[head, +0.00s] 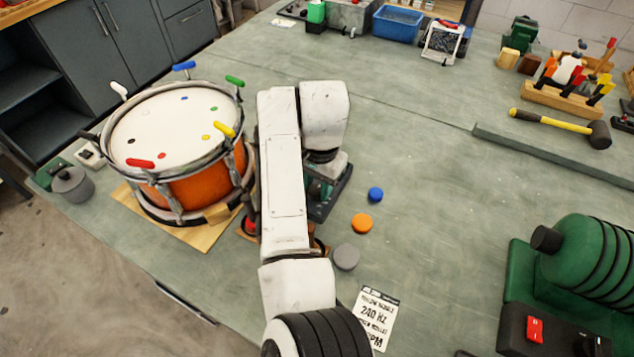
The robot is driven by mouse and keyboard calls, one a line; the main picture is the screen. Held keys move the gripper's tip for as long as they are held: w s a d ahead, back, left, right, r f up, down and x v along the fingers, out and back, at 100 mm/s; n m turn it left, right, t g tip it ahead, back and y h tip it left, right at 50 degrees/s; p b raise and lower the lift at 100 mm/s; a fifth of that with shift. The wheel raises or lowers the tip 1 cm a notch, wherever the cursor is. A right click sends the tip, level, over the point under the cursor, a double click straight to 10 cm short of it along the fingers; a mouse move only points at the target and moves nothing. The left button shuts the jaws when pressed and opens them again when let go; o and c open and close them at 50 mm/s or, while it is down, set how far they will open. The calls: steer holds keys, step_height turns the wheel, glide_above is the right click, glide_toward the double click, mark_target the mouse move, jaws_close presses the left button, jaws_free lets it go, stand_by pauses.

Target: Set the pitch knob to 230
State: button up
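My arm crosses the middle of the head view and ends over a small teal device with a dark base (342,188) on the bench. The white end of my gripper (328,168) shows just above this device. Its fingertips are hidden, so I cannot see whether they are open or touching anything. I cannot make out a pitch knob or a reading; my arm covers much of the device. A printed card (376,318) on the bench shows "240 Hz" among words too small to read surely.
An orange drum (200,165) with coloured pegs stands left on a wooden board. A green machine with a red switch (535,330) stands at lower right.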

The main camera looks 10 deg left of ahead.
steer(key=c, duration=0.5)
steer(key=shift+r+p, duration=0.1)
steer(key=shift+p, duration=0.25)
steer(key=shift+r+n+p, duration=0.15)
steer(key=shift+n+p, duration=0.85)
steer(key=shift+p, duration=0.05)
steer(key=n+p, duration=0.2)
steer(key=shift+w+n, duration=0.1)
steer(key=shift+n, duration=0.2)
steer(key=n+p, duration=0.2)
steer(key=n, duration=0.1)
steer(key=shift+n+p, duration=0.3)
steer(key=shift+p, duration=0.1)
steer(key=shift+a+n+p, duration=0.15)
steer(key=shift+n+p, duration=0.55)
steer(key=shift+n, duration=1.1)
steer(key=shift+f, duration=0.2)
steer(key=shift+w, duration=0.1)
